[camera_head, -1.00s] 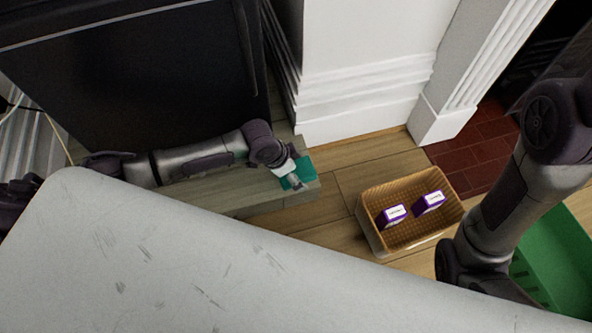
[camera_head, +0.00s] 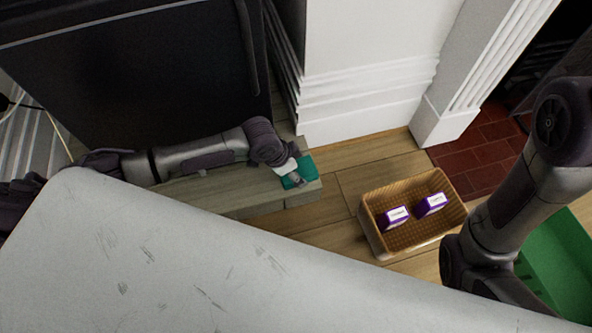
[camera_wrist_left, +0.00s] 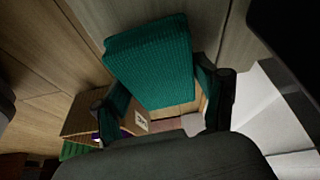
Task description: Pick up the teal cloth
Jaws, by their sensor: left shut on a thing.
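The teal cloth (camera_head: 299,171) is a small folded, textured piece at the end of the low grey-brown ledge in the head view. My left gripper (camera_head: 291,176) reaches it from the left and is shut on it. In the left wrist view the teal cloth (camera_wrist_left: 150,60) sits between the two dark fingers of my left gripper (camera_wrist_left: 165,100), with teal also showing beside each finger. I cannot tell whether the cloth is clear of the ledge. My right arm shows at the right of the head view, but its gripper is out of view.
A wicker basket (camera_head: 372,232) with two purple-and-white boxes (camera_head: 414,211) stands on the wooden floor to the right. A green bin (camera_head: 560,265) is beyond my right arm. A black cabinet (camera_head: 130,85) stands behind the ledge (camera_head: 232,192), and a white pillar (camera_head: 370,65) behind the floor.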

